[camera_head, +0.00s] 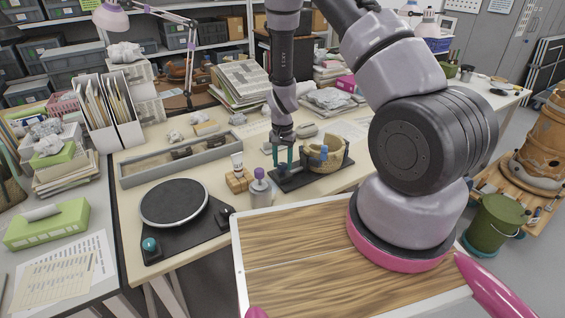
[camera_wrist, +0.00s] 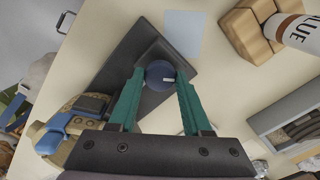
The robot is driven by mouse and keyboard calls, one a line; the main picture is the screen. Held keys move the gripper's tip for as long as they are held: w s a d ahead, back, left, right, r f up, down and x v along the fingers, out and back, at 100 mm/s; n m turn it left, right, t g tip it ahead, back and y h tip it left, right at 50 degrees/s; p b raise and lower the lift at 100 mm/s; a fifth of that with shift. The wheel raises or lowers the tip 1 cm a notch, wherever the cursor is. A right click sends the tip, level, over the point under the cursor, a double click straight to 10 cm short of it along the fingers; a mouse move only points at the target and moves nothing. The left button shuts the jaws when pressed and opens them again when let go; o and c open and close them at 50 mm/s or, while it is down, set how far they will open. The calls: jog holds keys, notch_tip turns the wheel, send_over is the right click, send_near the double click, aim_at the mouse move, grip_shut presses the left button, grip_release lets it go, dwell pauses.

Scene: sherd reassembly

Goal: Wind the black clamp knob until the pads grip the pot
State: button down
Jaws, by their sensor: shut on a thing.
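The black clamp knob (camera_wrist: 160,74) sits between the two teal fingers of my gripper (camera_wrist: 159,88) in the wrist view, a pale mark on its face. My gripper (camera_head: 283,160) is shut on the knob, pointing down at the left end of the black clamp base (camera_head: 287,183). The tan pot (camera_head: 330,154) stands on the right part of the base, with an open, broken-looking rim. I cannot tell whether the pads touch the pot.
A wooden block (camera_head: 238,181) with a white glue tube (camera_head: 237,163) and a grey purple-topped bottle (camera_head: 260,190) stand left of the clamp. A black turntable (camera_head: 174,203) lies further left. A long grey tray (camera_head: 180,158) with dark sherds lies behind them.

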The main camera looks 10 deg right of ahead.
jog(key=shift+c, duration=1.7)
grip_release()
notch_tip(320, 180, up, 11)
notch_tip(320, 180, up, 15)
jog(key=t+y, duration=0.2)
send_over(283, 165)
jog(key=s, duration=0.1)
jog(key=s+d+r+n+t, duration=0.15)
jog(key=s+r, duration=0.35)
jog(key=r, duration=0.6)
jog(key=s+d+r+t, duration=0.3)
jog(key=s+d+r, duration=0.1)
jog(key=s+r, duration=0.8)
jog(key=s+n, duration=0.1)
jog(key=s, duration=0.2)
jog(key=shift+s+r+t, duration=0.35)
jog(key=shift+r, duration=0.05)
